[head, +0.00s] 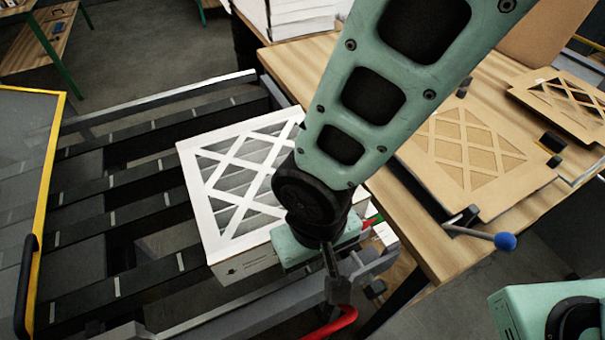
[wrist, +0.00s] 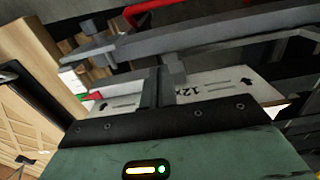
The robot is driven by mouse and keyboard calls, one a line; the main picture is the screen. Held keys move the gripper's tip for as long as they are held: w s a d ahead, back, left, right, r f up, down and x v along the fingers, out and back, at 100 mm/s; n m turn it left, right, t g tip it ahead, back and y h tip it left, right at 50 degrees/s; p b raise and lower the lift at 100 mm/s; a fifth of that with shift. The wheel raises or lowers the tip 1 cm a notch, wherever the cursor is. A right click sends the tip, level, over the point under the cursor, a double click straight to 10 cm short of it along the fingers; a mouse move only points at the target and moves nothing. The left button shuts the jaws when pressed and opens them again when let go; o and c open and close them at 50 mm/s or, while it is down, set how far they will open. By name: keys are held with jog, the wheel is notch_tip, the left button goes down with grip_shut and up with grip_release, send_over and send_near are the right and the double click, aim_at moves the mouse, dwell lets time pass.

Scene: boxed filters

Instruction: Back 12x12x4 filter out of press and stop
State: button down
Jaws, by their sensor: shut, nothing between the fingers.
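The white filter (head: 212,205) with a lattice face lies on dark slats, its near side facing the front rail. In the wrist view its printed side (wrist: 215,88) shows part of a "12x" marking and arrows. My gripper (head: 330,285) is at the filter's near right corner, and my arm covers part of the filter's right side. In the wrist view my gripper (wrist: 158,88) has its fingers together, empty, in front of the printed side. I cannot tell whether they touch it.
The slatted bed (head: 120,215) has grey rails and a red handle (head: 335,325) in front. A yellow-edged clear panel (head: 48,190) stands at left. The wooden table (head: 490,225) at right holds cardboard lattice pieces (head: 465,150) and a blue-knobbed lever (head: 505,241).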

jog(key=w, duration=0.1)
jog(key=p, duration=0.1)
jog(key=w+a+p, duration=0.1)
jog(key=shift+w+f, duration=0.3)
jog(key=shift+w, duration=0.05)
jog(key=shift+w+a+f, duration=0.15)
jog(key=shift+w+a, duration=0.15)
jog(key=shift+w, duration=0.15)
jog(key=shift+w+a, duration=0.4)
jog(key=shift+w, duration=0.4)
jog(key=shift+w+a, duration=0.4)
jog(key=shift+w, duration=0.35)
